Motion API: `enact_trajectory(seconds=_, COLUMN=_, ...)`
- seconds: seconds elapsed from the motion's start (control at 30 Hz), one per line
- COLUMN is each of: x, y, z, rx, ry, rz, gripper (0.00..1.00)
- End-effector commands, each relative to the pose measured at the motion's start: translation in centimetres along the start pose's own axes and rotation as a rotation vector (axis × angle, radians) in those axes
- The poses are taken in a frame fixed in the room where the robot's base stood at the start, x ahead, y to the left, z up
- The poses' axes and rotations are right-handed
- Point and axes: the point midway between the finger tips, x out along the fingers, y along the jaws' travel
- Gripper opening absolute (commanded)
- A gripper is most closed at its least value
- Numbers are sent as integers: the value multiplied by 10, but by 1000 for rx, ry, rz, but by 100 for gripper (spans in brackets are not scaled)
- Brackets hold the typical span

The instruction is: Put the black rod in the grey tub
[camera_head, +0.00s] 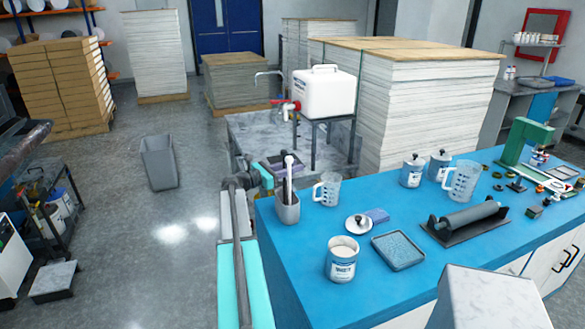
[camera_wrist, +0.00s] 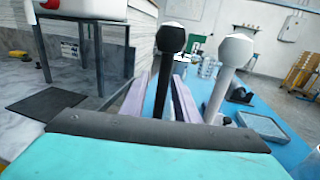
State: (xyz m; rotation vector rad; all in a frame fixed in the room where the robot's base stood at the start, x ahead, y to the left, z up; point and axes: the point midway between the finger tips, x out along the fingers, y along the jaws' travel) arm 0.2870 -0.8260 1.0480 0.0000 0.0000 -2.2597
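My gripper (camera_head: 277,166) is just behind and left of that rod, at the table's edge. The black rod's lower end is hidden, and so is the tub in the wrist view.
To the right are a labelled can (camera_head: 342,262), a lid (camera_head: 359,225), a shallow tray (camera_head: 398,251) and a roller (camera_head: 468,216). A white container (camera_head: 323,92) on a stand is behind my gripper.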

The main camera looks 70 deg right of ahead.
Motion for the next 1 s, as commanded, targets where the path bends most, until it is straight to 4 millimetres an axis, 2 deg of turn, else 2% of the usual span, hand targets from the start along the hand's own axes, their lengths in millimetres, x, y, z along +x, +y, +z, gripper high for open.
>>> enact_trajectory(seconds=0.17, x=0, y=0, z=4, rx=1, ry=0, rz=0, gripper=28)
enact_trajectory(seconds=0.33, x=-15, y=0, z=2, rx=1, ry=0, rz=1, gripper=28)
enact_trajectory(seconds=0.8, x=-87, y=0, z=1, rx=0, ry=0, rz=3, gripper=28)
enact_trajectory(seconds=1.0, x=-111, y=0, z=2, rx=1, ry=0, rz=2, gripper=28)
